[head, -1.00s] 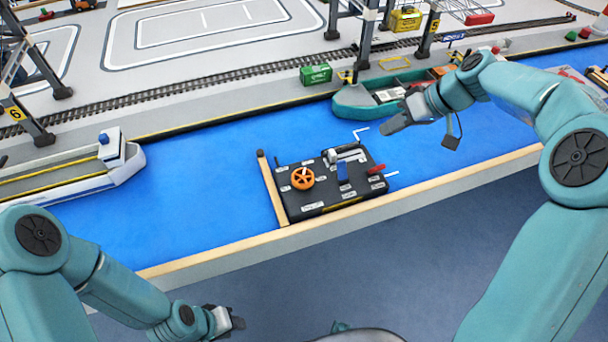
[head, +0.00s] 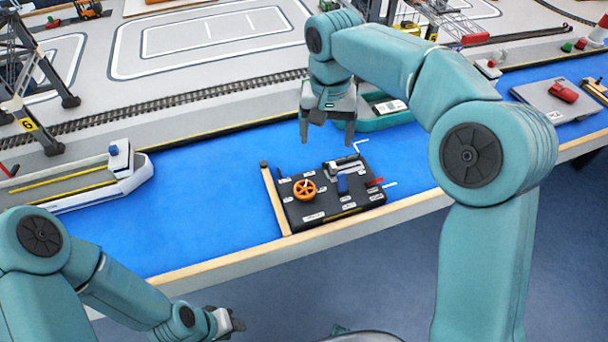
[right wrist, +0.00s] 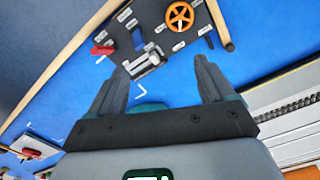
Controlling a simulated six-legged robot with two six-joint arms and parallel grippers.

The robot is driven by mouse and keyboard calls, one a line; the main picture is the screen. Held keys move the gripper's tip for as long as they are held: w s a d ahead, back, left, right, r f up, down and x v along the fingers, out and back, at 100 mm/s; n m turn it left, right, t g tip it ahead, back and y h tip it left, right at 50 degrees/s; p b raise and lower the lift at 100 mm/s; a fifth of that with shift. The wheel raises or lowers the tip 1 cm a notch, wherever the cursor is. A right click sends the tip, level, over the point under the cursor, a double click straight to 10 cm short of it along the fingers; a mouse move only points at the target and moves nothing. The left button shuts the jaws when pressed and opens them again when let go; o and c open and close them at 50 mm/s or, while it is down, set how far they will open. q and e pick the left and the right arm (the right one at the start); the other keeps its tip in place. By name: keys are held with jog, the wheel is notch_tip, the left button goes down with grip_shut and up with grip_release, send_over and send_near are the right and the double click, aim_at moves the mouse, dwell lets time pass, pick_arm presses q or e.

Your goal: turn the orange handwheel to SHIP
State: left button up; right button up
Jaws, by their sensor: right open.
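The orange handwheel (head: 304,190) sits on the left part of a black control panel (head: 362,209) that lies on the blue table. A pale mark shows on the wheel, but the labels around it are too small to read. The wheel also shows in the right wrist view (right wrist: 180,16), beyond the fingers and a little right of centre. My right gripper (head: 327,138) is open and empty, pointing down above and behind the panel, apart from the wheel. Its two spread fingers show in the right wrist view (right wrist: 160,80). My left gripper (head: 238,322) hangs low in front of the table; its jaws are unclear.
The panel also carries a blue part (head: 342,184), a red lever (head: 375,182) and a grey slider. A wooden strip (head: 275,200) runs along its left side. A teal ship (head: 400,117) lies behind my right gripper. A white ship (head: 110,178) is at the left. Blue surface between is clear.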

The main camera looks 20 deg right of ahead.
jog(key=n, duration=0.1)
send_over(305, 186)
notch_tip(305, 186, down, 15)
jog(key=shift+b, duration=0.55)
jog(key=c, duration=1.1)
